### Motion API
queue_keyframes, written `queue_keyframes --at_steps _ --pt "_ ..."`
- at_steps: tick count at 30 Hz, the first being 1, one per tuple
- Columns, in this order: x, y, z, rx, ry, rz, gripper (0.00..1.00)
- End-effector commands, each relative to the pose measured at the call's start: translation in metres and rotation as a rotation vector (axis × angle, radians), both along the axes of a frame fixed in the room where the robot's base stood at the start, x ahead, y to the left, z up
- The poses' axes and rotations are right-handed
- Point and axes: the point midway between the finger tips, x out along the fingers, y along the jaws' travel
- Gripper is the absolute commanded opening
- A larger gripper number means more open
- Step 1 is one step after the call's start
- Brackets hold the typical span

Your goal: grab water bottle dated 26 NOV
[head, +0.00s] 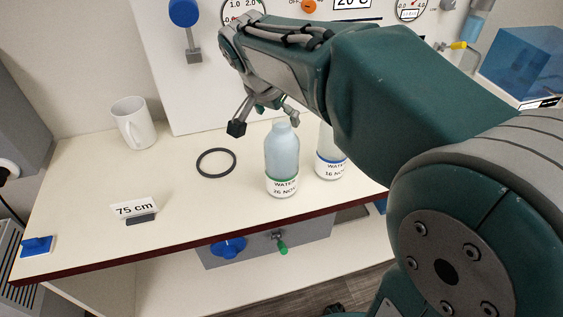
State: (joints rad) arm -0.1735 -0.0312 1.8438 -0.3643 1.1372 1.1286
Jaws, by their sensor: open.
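A pale blue water bottle (282,157) with a green-banded label reading "WATER 26 NOV" stands upright on the counter, near its front edge. A second bottle (328,160) with a blue-banded label, reading about "16 NOV", stands just to its right. Its upper right part is hidden behind my arm. My gripper (264,120) is open and empty, its fingers spread above and a little left of the 26 NOV bottle's cap. It appears apart from the bottle, though the depth gap is hard to tell.
A panel with gauges stands behind. A grey box with blue and green valves (270,248) sits below the front edge. The counter's left front is mostly clear.

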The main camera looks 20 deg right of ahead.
Motion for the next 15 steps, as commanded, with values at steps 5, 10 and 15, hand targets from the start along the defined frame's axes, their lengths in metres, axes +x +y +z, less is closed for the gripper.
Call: queue_keyframes --at_steps 5,10,15 --pt "0.008 -0.010 -0.026 -0.001 0.004 -0.002 1.00" --pt "0.010 -0.012 -0.034 0.000 0.000 0.001 1.00" --pt "0.010 -0.012 -0.034 0.000 0.000 0.001 1.00"
